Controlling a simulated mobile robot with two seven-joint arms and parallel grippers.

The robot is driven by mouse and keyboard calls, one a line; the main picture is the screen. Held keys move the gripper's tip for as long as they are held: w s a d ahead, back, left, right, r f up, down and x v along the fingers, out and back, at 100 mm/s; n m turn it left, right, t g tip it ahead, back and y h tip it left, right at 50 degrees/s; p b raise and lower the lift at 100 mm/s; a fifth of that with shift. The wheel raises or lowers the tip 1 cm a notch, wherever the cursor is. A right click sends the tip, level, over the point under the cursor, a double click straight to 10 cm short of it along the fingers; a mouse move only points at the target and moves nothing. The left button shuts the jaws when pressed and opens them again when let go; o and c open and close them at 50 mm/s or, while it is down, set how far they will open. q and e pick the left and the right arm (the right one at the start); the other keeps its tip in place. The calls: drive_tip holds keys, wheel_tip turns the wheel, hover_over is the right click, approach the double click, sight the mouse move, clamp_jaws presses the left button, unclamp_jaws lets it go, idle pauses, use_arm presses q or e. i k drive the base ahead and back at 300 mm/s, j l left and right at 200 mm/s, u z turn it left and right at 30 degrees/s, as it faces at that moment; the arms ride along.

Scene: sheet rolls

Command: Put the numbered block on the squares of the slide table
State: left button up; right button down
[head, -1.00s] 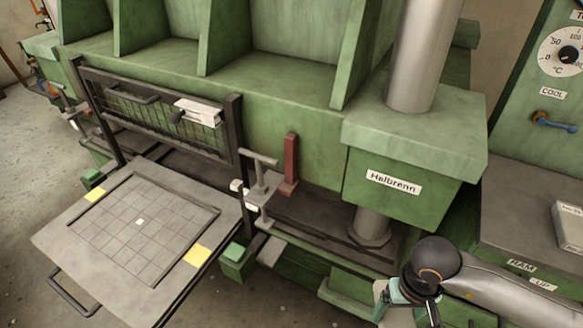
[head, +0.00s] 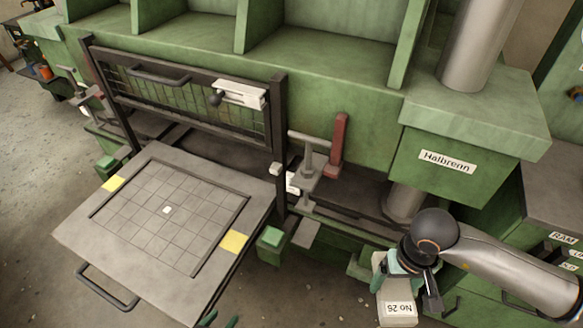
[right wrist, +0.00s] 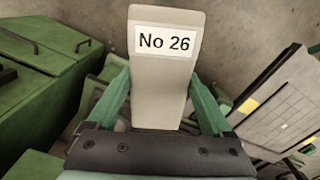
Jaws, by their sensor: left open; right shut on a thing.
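The numbered block (head: 398,313) is pale grey with a white label, which reads "No 26" in the right wrist view (right wrist: 165,75). My right gripper (head: 405,280) is shut on it, with a green finger on each side. It holds the block to the right of the slide table (head: 78,235), clear of it. The table is a grey plate with a framed grid of squares (head: 150,215), one small white mark and two yellow patches. Part of it also shows in the right wrist view (right wrist: 262,132). My left gripper (head: 220,320) shows only green fingertips at the bottom edge, apart and empty.
The green press (head: 355,80) stands behind the table, with a raised dark mesh guard (head: 180,105). A red upright bar (head: 337,145) and a grey clamp post (head: 308,160) stand right of the guard. The table's squares are clear.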

sight(166, 210)
drive_tip(key=j+z, duration=0.4)
drive_tip(key=j, duration=2.75)
drive_tip(key=i+j+z, duration=0.1)
drive_tip(key=j+z, duration=0.2)
drive_tip(key=j, duration=0.45)
drive_tip(key=j+z, duration=0.3)
drive_tip(key=j, duration=1.15)
drive_tip(key=u, duration=0.45)
